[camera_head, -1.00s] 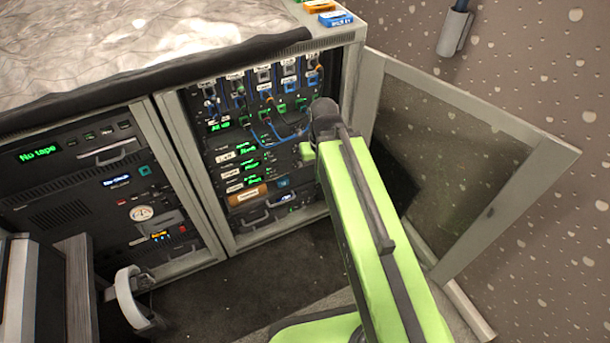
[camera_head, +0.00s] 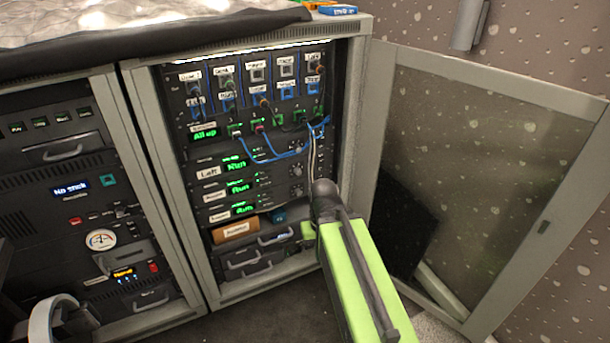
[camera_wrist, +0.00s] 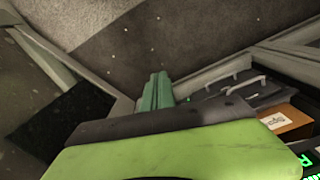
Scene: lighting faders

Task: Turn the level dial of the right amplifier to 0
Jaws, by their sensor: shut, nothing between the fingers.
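Three stacked amplifiers with green displays sit in the open rack in the head view. The top one (camera_head: 209,173) is labelled "Left"; the labels of the middle one (camera_head: 214,195) and the bottom one (camera_head: 219,216) are too small to read, so I cannot tell which is the right amplifier. Small round dials (camera_head: 296,170) show at the right of the stack. My arm covers the lower right of the rack. My gripper (camera_wrist: 157,92) shows in the wrist view as two green fingers close together, shut and empty, apart from the dials and pointing toward the floor.
Blue patch cables (camera_head: 268,157) hang above the amplifiers. An orange-brown box (camera_head: 235,230) and handled drawers (camera_head: 243,262) are below them. The rack door (camera_head: 480,180) stands open at the right. Another rack (camera_head: 60,190) is at the left, with headphones (camera_head: 52,315) in front.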

